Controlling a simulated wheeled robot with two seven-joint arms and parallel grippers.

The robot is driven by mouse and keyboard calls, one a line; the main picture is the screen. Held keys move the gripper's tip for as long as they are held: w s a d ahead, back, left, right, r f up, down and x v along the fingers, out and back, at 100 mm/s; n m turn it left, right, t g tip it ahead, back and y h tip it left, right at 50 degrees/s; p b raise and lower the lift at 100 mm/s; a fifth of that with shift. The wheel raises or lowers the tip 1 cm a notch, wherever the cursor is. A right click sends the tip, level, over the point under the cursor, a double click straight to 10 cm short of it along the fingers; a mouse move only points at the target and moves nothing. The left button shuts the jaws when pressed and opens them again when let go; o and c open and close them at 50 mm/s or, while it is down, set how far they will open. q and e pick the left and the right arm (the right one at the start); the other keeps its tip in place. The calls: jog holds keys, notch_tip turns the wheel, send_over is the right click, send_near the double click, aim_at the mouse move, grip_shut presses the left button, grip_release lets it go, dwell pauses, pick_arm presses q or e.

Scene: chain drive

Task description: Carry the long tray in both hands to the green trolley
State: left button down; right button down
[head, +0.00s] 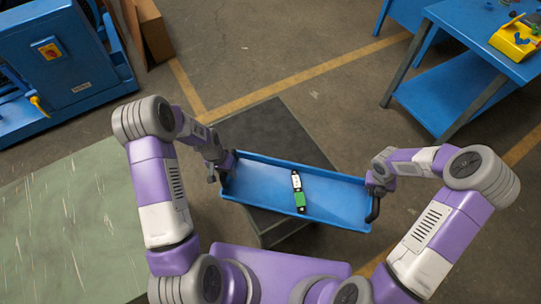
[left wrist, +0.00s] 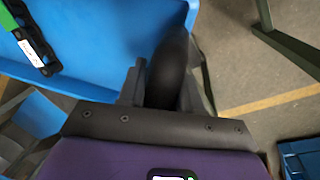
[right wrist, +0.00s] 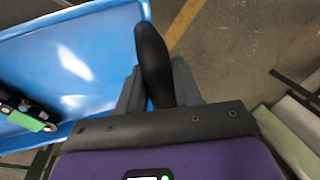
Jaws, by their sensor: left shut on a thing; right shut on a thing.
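The long blue tray (head: 255,183) hangs in front of my body, its right end a little lower in the head view. My left gripper (head: 224,176) is shut on the black handle at its left end; the left wrist view shows this handle (left wrist: 170,65) between the fingers. My right gripper (head: 375,191) is shut on the handle at the right end, which also shows in the right wrist view (right wrist: 153,62). A small green, white and black part (head: 299,198) lies inside the tray near its middle. I cannot tell for sure which green surface is the trolley.
A dark-topped stand (head: 268,132) with a greenish side is below and behind the tray. A scratched pale-green surface (head: 70,230) lies at left. A blue machine (head: 70,75) stands at back left, a blue workbench (head: 470,35) at back right. Floor between them is clear.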

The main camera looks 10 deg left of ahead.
pick_arm(q)
jog(key=c, duration=0.8)
grip_release()
pick_arm(e)
jog(key=c, duration=0.8)
grip_release()
pick_arm(q)
jog(key=shift+o, duration=0.2)
pick_arm(e)
jog(key=shift+o, duration=0.2)
jog(key=shift+r, duration=0.15)
pick_arm(q)
notch_tip(320, 180, up, 12)
jog(key=a, duration=0.2)
jog(key=shift+a+f, duration=0.15)
jog(key=shift+a, duration=0.05)
pick_arm(e)
notch_tip(320, 180, up, 11)
jog(key=a, duration=0.2)
jog(key=shift+a+r, duration=0.15)
jog(key=shift+r, duration=0.05)
